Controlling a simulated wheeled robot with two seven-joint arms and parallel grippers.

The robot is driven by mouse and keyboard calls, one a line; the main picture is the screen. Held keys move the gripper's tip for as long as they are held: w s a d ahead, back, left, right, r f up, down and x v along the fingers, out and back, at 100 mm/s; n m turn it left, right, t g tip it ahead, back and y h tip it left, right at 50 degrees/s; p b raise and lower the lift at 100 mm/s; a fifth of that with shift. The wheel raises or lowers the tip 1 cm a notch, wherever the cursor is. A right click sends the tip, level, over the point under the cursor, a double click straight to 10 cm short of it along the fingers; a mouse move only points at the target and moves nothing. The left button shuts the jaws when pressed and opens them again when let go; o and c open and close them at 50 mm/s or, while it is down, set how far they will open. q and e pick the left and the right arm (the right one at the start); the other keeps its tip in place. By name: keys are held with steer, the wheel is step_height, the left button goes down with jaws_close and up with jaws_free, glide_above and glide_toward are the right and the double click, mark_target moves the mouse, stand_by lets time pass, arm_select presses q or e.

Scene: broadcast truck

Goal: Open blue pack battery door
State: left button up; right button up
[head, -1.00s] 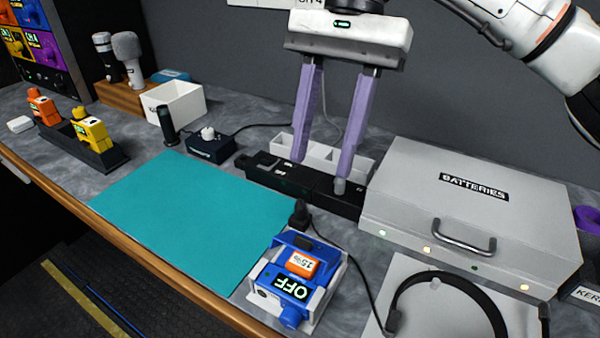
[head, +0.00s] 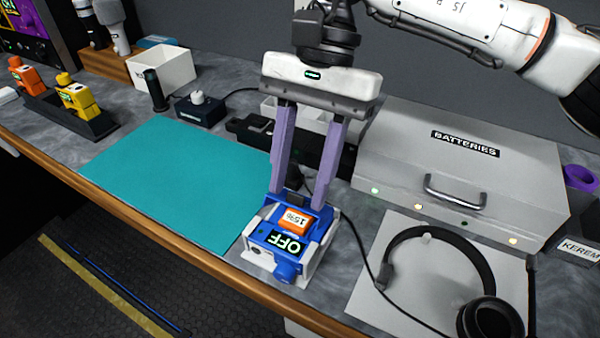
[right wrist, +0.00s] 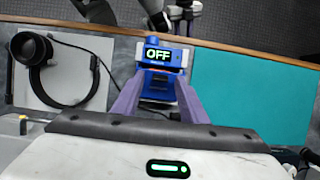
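The blue pack (head: 287,245) sits in a white cradle (head: 247,243) near the front edge of the counter. Its display reads OFF and an orange label reads 15%. It also shows in the right wrist view (right wrist: 165,55). My right gripper (head: 297,202) is open, with two purple fingers pointing down at the rear part of the pack, one toward each side. In the right wrist view its fingers (right wrist: 158,100) straddle the pack's near end. I cannot tell whether they touch it. The battery door cannot be clearly made out.
A teal mat (head: 180,180) lies left of the pack. A grey BATTERIES case (head: 400,165) stands at the right, with a headset (head: 445,250) on a white sheet before it. A black cable runs just right of the pack. Orange and yellow packs (head: 75,97) stand at far left.

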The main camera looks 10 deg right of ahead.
jaws_close()
steer(key=shift+w+r, duration=0.1)
steer(key=shift+w+d+r+g, duration=0.1)
steer(key=shift+w+d+g, duration=0.1)
steer(key=shift+g, duration=0.2)
steer(key=shift+w+d+g+y+p, duration=0.2)
steer(key=shift+w+g+y+p, duration=0.15)
steer(key=shift+g+y+p, duration=0.2)
steer(key=shift+w+d+g+y, duration=0.5)
steer(key=shift+w+g+y, duration=0.3)
steer(key=shift+g, duration=0.25)
steer(key=shift+w+d+g+y, duration=0.4)
steer(key=shift+g+y, duration=0.25)
steer(key=shift+g, duration=0.15)
